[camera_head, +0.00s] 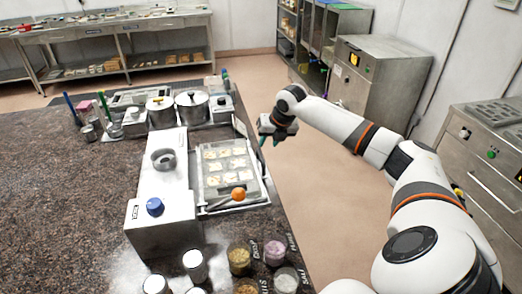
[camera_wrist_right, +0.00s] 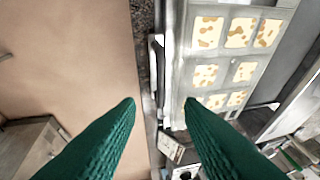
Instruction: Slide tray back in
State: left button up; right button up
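The tray (camera_head: 208,184) is pale and rectangular, holding several pale squares with brown patches. It sticks out from the right side of the white machine (camera_head: 160,205), towards the counter's right edge. In the right wrist view the tray (camera_wrist_right: 187,70) fills the upper right, with a dark bar along its left edge. My right gripper (camera_head: 269,138) is beyond the tray's far right corner, over the counter edge and apart from the tray. Its two green fingers (camera_wrist_right: 159,101) are spread with nothing between them. My left gripper is not in view.
Jars of coloured powder (camera_head: 240,259) stand close in front. Pots (camera_head: 191,106) stand behind the machine. Open floor (camera_head: 310,190) lies right of the counter, and steel cabinets (camera_head: 375,75) stand beyond.

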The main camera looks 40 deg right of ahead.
jog(key=p+x, duration=0.1)
jog(key=x, duration=0.6)
jog(key=shift+w+f, duration=0.25)
jog(key=shift+f, duration=0.1)
jog(key=shift+c, duration=0.3)
grip_shut()
